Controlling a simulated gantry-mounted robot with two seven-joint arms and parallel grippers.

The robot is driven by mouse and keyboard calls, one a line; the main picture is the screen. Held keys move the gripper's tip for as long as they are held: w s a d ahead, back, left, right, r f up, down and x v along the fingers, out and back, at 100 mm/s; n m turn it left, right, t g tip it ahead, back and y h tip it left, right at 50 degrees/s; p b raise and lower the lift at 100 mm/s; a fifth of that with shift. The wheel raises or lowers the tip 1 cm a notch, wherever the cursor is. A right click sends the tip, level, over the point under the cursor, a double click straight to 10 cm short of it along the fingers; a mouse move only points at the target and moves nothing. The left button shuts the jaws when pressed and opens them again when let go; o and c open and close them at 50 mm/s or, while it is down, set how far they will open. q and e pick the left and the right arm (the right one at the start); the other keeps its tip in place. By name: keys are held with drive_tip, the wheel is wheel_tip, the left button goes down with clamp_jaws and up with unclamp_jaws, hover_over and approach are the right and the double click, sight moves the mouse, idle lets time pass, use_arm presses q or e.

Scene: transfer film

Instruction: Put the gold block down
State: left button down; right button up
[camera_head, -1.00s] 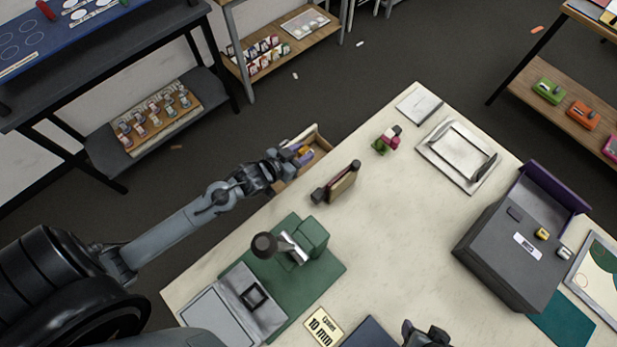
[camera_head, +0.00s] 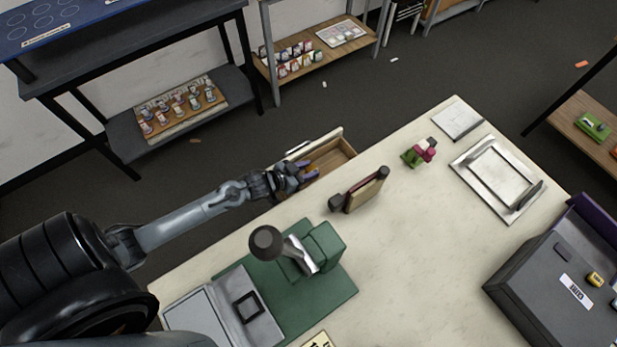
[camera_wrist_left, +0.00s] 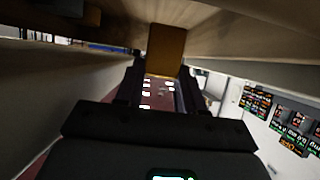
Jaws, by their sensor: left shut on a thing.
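The gold block (camera_wrist_left: 166,48) shows in the left wrist view, between the fingers of my left gripper (camera_wrist_left: 162,82), which is shut on it. In the head view my left gripper (camera_head: 303,172) is at an open wooden drawer (camera_head: 334,161) that sticks out from the table's far left edge. Wooden walls surround the block in the wrist view. I cannot tell whether the block touches the drawer floor. In the head view I cannot make out the block. My right gripper is not in view.
A brown upright holder (camera_head: 364,192) stands on the pale table (camera_head: 400,270) near the drawer. A green press (camera_head: 318,248) stands closer. A dark box (camera_head: 550,285) with a small yellow block (camera_head: 594,278) is at the right. Mid-table is clear.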

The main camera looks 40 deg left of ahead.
use_arm(q)
drive_tip(key=shift+f+b, duration=0.35)
drive_tip(key=shift+f, duration=1.55)
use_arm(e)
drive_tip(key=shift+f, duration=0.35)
use_arm(q)
drive_tip(key=shift+f, duration=0.1)
drive_tip(key=shift+f, duration=0.15)
drive_tip(key=c, duration=0.6)
unclamp_jaws()
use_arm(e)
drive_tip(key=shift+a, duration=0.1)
